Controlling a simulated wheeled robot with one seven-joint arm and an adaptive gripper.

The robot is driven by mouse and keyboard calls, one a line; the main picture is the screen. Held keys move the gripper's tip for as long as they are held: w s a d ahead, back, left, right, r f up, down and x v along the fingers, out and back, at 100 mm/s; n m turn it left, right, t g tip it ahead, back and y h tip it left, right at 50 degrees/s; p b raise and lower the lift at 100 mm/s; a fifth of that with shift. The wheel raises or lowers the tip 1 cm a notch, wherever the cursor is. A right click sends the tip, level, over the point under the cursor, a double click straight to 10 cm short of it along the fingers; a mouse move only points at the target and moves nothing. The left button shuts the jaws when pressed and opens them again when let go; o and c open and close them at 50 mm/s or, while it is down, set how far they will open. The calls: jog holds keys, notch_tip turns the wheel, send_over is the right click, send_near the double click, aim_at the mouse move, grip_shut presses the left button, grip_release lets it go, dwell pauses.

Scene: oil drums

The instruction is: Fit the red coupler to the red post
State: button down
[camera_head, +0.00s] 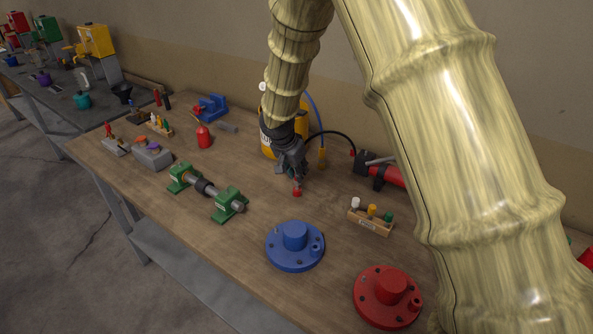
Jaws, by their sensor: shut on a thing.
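My gripper (296,182) points down above the wooden workbench, behind the blue flange. It is shut on a small red piece, which I take for the red coupler (297,192); the fingers hide its upper part. I cannot tell whether its lower end touches the bench. A red round flanged base (372,310) lies on the bench at the lower right, with a wide central hub (391,285). A short, narrow red post (415,304) rises near its right rim. The held piece is apart from this post, to its upper left.
A similar blue flange (294,260) stands between gripper and red flange. A small wooden rack (371,226) with white, yellow and green pieces is at the right. A green-bracketed shaft (205,187) lies left. A yellow container (267,148) and red tool (388,175) are close behind.

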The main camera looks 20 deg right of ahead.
jog(key=shift+w+f, duration=0.15)
jog(key=shift+f, duration=0.05)
jog(key=shift+a+r, duration=0.1)
jog(key=shift+r, duration=0.05)
jog(key=shift+f+b, duration=0.85)
jog(key=shift+f, duration=0.25)
dwell(0.3)
jog(key=c, duration=1.3)
grip_release()
jog(key=shift+r, duration=0.15)
jog(key=v, duration=1.1)
jog(key=shift+r, duration=0.35)
